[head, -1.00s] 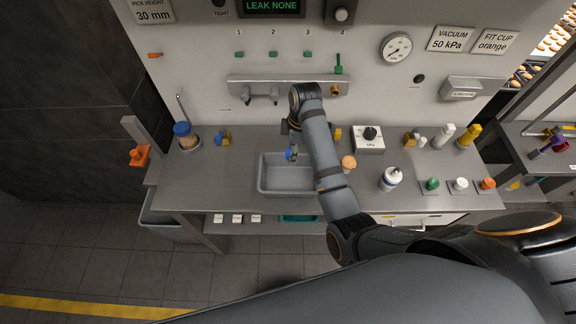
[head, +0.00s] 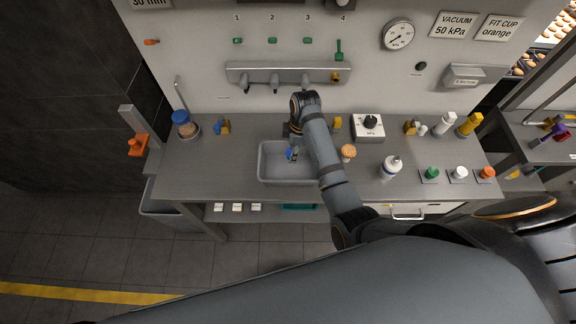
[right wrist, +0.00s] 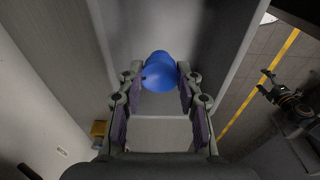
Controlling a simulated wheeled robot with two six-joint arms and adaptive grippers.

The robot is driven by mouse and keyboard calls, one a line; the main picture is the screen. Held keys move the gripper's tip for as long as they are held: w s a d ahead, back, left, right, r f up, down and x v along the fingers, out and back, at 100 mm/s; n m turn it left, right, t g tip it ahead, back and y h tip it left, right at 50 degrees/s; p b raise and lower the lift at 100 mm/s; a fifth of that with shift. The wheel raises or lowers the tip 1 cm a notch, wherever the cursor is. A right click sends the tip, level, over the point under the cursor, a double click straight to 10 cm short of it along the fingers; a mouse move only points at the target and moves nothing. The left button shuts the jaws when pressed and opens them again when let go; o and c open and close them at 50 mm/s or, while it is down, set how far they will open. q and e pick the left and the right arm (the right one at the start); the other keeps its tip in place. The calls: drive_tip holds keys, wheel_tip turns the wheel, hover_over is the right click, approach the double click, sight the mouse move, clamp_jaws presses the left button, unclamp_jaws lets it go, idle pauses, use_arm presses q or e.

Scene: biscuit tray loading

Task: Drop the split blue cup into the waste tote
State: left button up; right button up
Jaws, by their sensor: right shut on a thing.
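The blue cup (right wrist: 158,72) sits between the fingertips of my right gripper (right wrist: 157,84), which is shut on it. A small dark mark shows on the cup's side; I cannot make out the split. In the head view the cup (head: 292,154) appears over the grey open tub (head: 265,172) on the bench, and my right arm hides part of the tub. A grey bin (head: 160,205) stands on the floor at the bench's left end. My left gripper (right wrist: 263,81) shows small at the right of the right wrist view, its fingers apart.
A rail with hooks (head: 290,74) is on the wall behind.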

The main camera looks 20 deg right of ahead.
drive_tip(key=o, duration=1.3)
drive_tip(key=shift+r, duration=0.3)
drive_tip(key=r, duration=0.4)
drive_tip(key=d+r, duration=0.1)
drive_tip(key=r, duration=0.2)
drive_tip(key=shift+s, duration=0.1)
drive_tip(key=shift+f, duration=0.1)
